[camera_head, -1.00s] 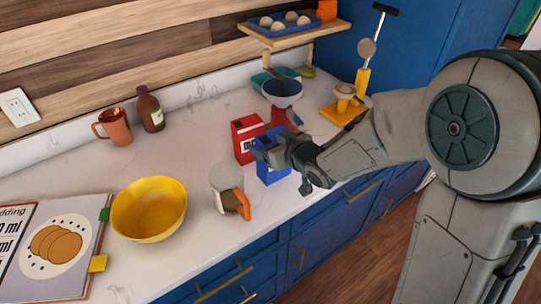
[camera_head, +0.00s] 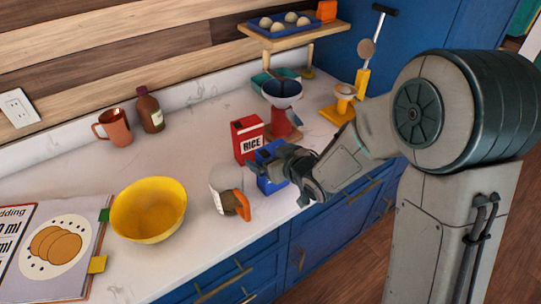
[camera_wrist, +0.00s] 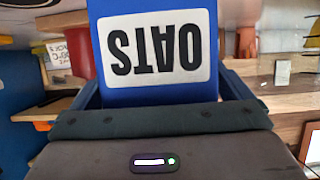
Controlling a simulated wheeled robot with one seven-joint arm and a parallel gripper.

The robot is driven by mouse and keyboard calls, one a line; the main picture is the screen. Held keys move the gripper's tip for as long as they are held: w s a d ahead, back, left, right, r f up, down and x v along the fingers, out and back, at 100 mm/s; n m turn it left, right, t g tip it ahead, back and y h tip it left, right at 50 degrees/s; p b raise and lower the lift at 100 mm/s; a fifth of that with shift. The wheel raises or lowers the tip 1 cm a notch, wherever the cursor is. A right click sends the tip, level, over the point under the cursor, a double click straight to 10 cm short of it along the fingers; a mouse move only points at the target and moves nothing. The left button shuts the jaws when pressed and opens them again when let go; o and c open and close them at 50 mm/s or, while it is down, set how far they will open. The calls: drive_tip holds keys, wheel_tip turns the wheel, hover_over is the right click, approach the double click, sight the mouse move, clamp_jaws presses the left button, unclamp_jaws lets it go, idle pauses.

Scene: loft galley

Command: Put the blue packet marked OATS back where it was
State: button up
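The blue OATS packet (camera_head: 268,161) is upright near the counter's front edge, in front of the red RICE packet (camera_head: 247,138). My gripper (camera_head: 276,165) is shut on it, coming from the right. In the wrist view the packet (camera_wrist: 155,95) stands between my fingers, its white OATS label upside down in the picture. Its lower part is partly hidden in the head view, and I cannot tell whether it touches the counter.
A clear jug with an orange handle (camera_head: 243,204) stands close left of the packet. A yellow bowl (camera_head: 148,210) and an open book (camera_head: 50,250) are further left. A red stand with a bowl (camera_head: 282,88) is behind, and a yellow stand (camera_head: 343,105) is at right. The counter's middle (camera_head: 190,150) is clear.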

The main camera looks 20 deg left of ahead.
drive_tip(key=shift+r, duration=0.1)
drive_tip(key=shift+r+p, duration=0.2)
drive_tip(key=shift+p, duration=0.15)
drive_tip(key=b+v, duration=0.6)
drive_tip(key=v, duration=0.6)
drive_tip(key=shift+f, duration=0.15)
